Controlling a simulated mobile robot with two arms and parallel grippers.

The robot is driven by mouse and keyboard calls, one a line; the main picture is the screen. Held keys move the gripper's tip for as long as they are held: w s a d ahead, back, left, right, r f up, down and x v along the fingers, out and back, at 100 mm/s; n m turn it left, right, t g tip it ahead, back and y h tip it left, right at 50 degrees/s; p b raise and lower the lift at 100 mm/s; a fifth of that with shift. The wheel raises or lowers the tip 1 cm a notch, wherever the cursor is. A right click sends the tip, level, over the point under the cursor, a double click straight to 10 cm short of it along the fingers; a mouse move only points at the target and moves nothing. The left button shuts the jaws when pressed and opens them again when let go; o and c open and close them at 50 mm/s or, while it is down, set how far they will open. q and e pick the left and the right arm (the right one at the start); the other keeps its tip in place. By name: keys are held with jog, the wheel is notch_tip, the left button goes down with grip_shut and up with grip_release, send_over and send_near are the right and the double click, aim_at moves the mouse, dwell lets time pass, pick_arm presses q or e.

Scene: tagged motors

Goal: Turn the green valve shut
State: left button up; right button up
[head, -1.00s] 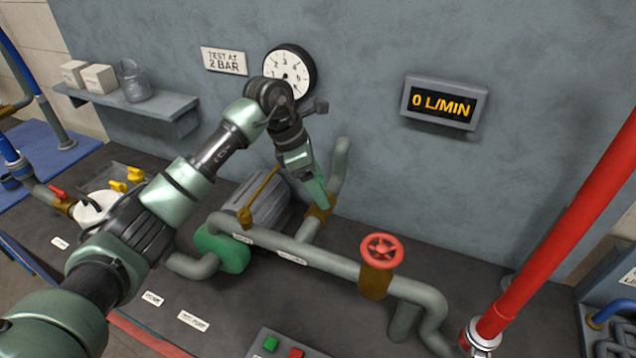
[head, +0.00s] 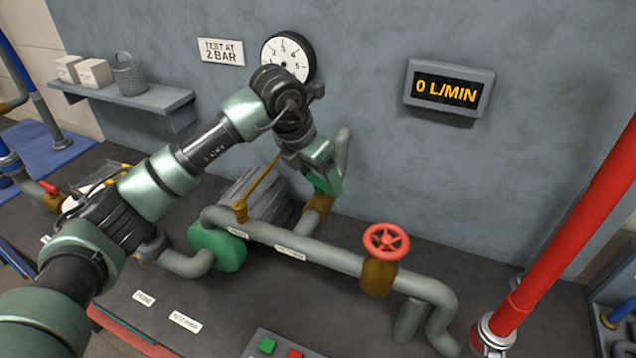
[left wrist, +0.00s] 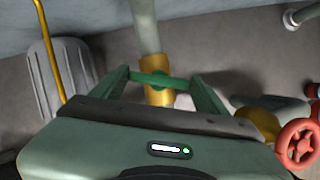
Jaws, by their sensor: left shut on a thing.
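The green valve has a green handle (left wrist: 155,78) on a brass body (left wrist: 159,97), set in a grey pipe behind the main pipe run. In the left wrist view the handle lies crosswise to its pipe, between the two green fingers of my left gripper (left wrist: 163,79). The gripper is shut on the handle. In the head view my left gripper (head: 325,183) is at the brass body (head: 318,203) and hides most of the handle. My right gripper is not in view.
A red handwheel (head: 386,240) on brass stands right of the valve. A thin yellow lever (head: 258,184) rises left of it. A gauge (head: 288,58) hangs behind my arm. The display (head: 448,91) reads 0 L/MIN. A red pipe (head: 575,215) stands far right.

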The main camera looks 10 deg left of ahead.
pick_arm(q)
jog(key=n+y+b, duration=0.1)
jog(key=n+b, duration=0.1)
jog(key=n, duration=0.1)
jog(key=shift+d+n+b, duration=0.1)
jog(key=shift+n+b, duration=0.2)
jog(key=shift+n, duration=0.1)
jog(key=shift+t+y, duration=0.3)
jog(key=shift+r+n, duration=0.1)
jog(key=shift+n, duration=0.2)
jog(key=o, duration=1.4)
jog(key=b+v, duration=0.2)
jog(key=v, duration=0.5)
jog(key=shift+s+r, duration=0.15)
jog(key=shift+r, duration=0.2)
